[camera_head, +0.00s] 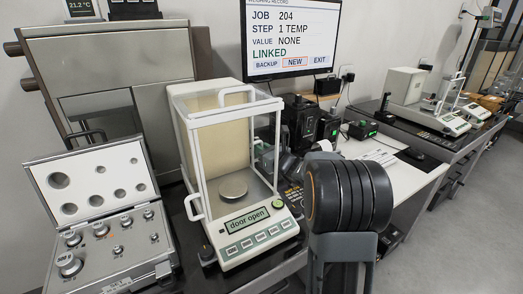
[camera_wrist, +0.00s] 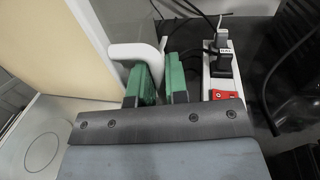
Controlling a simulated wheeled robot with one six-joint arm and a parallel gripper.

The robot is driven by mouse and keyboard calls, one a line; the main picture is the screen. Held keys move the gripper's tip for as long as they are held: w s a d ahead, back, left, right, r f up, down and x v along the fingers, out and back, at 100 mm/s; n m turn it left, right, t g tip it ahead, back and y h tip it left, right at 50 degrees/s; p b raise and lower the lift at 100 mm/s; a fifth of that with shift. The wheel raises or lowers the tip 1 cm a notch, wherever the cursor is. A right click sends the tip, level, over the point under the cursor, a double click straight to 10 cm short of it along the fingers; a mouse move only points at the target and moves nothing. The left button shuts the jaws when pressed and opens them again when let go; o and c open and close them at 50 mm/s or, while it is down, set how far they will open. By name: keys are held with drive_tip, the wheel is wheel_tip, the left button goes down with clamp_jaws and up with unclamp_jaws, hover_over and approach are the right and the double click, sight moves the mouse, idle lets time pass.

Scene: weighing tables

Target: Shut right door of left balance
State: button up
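The left balance (camera_head: 255,215) stands on the dark table with a framed glass draft shield, and its display reads "door open". Its right side looks open, with the door slid toward the back. The right door's white looped handle (camera_wrist: 133,52) shows in the wrist view beside the cream panel. My gripper (camera_wrist: 160,82) has green fingers close together around the outer bar of that handle, the left finger inside the loop. The contact itself is partly hidden. In the head view my arm covers most of the gripper. The round pan (camera_head: 233,189) inside is empty.
An open case of weights (camera_head: 105,215) stands left of the balance. A monitor (camera_head: 293,38), black boxes (camera_head: 303,120) and a power strip (camera_wrist: 218,70) with cables are behind and to the right. More balances (camera_head: 425,112) stand on a farther table.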

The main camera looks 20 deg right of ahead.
clamp_jaws()
drive_tip(key=s+b, duration=0.1)
drive_tip(key=s, duration=0.6)
drive_tip(key=shift+s+d, duration=0.4)
drive_tip(key=shift+d, duration=0.05)
drive_tip(key=shift+o, duration=0.9)
unclamp_jaws()
